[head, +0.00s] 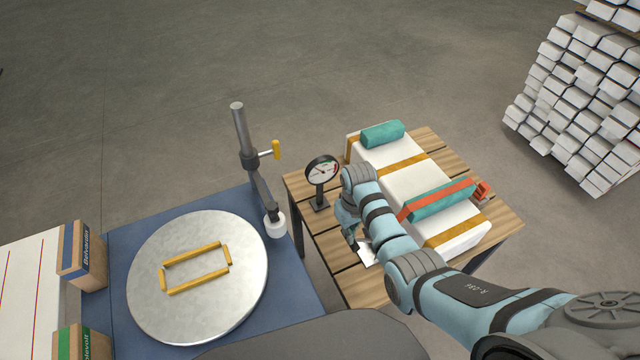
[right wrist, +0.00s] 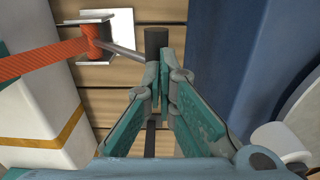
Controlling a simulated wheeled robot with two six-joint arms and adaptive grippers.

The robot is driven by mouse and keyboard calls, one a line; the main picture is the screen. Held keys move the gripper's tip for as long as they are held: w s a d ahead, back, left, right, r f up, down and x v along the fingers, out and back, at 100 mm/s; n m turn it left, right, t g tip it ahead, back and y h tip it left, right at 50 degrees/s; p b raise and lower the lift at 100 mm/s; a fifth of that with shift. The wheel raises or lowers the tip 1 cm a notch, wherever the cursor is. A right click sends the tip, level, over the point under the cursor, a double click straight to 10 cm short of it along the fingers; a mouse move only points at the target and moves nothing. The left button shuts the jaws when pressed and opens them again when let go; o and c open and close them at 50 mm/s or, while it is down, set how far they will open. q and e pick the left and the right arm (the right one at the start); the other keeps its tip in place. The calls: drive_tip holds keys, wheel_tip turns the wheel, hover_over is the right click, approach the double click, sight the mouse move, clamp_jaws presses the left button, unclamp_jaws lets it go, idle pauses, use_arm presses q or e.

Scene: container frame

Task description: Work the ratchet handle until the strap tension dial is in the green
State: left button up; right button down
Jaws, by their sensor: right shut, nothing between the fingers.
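The strap tension dial (head: 322,170) stands on a short post at the table's back left; its needle is too small to read against the coloured marks. An orange strap (head: 440,197) runs over the white load and, in the right wrist view, enters the ratchet (right wrist: 92,36) on its pale plate. The ratchet handle (right wrist: 128,50) is a thin rod with a dark grip (right wrist: 156,43). My right gripper (right wrist: 163,72) is shut and empty, its fingertips right by the dark grip; I cannot tell whether they touch. In the head view the right gripper (head: 354,243) partly hides the ratchet. My left gripper is out of view.
White wrapped blocks (head: 412,192) with yellow bands and teal pads fill the table's right side. A round metal turntable (head: 200,320) with a yellow frame (head: 195,268) and a grey post (head: 241,130) stand to the left. White stacks are at the upper right.

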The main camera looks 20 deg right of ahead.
drive_tip(key=shift+a+f+b, duration=0.85)
drive_tip(key=shift+f+b, duration=1.55)
drive_tip(key=shift+f, duration=1.35)
wheel_tip(320, 180, up, 12)
drive_tip(key=p, duration=0.8)
drive_tip(key=shift+s+r, duration=0.15)
